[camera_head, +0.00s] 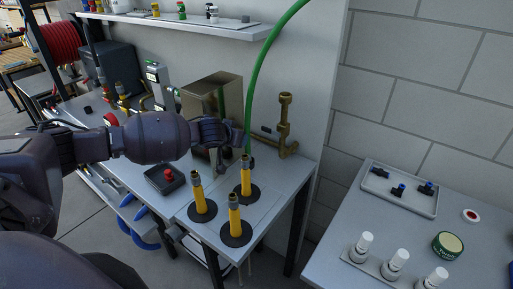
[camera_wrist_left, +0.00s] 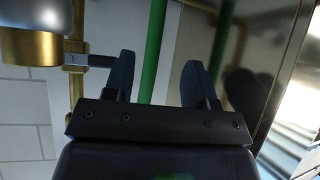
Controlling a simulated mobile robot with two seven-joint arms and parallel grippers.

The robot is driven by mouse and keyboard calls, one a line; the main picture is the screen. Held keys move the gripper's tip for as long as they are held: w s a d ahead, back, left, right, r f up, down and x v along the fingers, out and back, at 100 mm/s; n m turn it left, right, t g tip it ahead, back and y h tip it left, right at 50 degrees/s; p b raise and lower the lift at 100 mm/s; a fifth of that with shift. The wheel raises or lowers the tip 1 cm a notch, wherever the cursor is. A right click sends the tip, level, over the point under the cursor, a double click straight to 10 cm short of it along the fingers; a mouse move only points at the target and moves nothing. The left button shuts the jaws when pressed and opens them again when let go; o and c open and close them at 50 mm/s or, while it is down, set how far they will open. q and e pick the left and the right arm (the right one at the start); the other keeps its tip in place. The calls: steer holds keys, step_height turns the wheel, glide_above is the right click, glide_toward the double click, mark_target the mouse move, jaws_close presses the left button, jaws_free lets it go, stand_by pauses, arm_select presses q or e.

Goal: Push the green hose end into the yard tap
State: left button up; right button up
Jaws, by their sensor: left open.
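The green hose (camera_head: 262,62) comes down from the top of the head view to beside my left gripper (camera_head: 238,137). Its lower end is hard to make out there. In the left wrist view my left gripper (camera_wrist_left: 156,82) is open, and the hose (camera_wrist_left: 153,50) shows upright in the gap between the fingers, not clamped. The brass yard tap (camera_head: 284,128) stands at the back right corner of the table, right of the hose and gripper. Brass parts, likely of the tap, show at upper left of the wrist view (camera_wrist_left: 76,50). My right gripper is not in view.
Several yellow posts (camera_head: 235,221) on black discs stand in front of the gripper. A shiny metal box (camera_head: 213,98) stands behind it. A side table (camera_head: 335,240) holds a tray (camera_head: 400,203) and white-capped bottles (camera_head: 362,247).

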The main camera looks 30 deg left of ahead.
mark_target(249, 139)
arm_select(q)
steer(key=x, duration=0.5)
steer(key=shift+w+f, duration=0.15)
steer(key=shift+w, duration=0.2)
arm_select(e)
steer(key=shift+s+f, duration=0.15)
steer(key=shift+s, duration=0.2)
arm_select(q)
steer(key=shift+d+p+x, duration=0.15)
steer(key=shift+p+x, duration=0.15)
steer(key=shift+x, duration=0.5)
steer(key=shift+d+p+x, duration=0.1)
steer(key=shift+p+x, duration=0.15)
steer(key=shift+x, duration=1.55)
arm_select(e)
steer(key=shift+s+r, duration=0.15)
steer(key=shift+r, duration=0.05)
arm_select(q)
steer(key=shift+a, duration=0.1)
jaws_close()
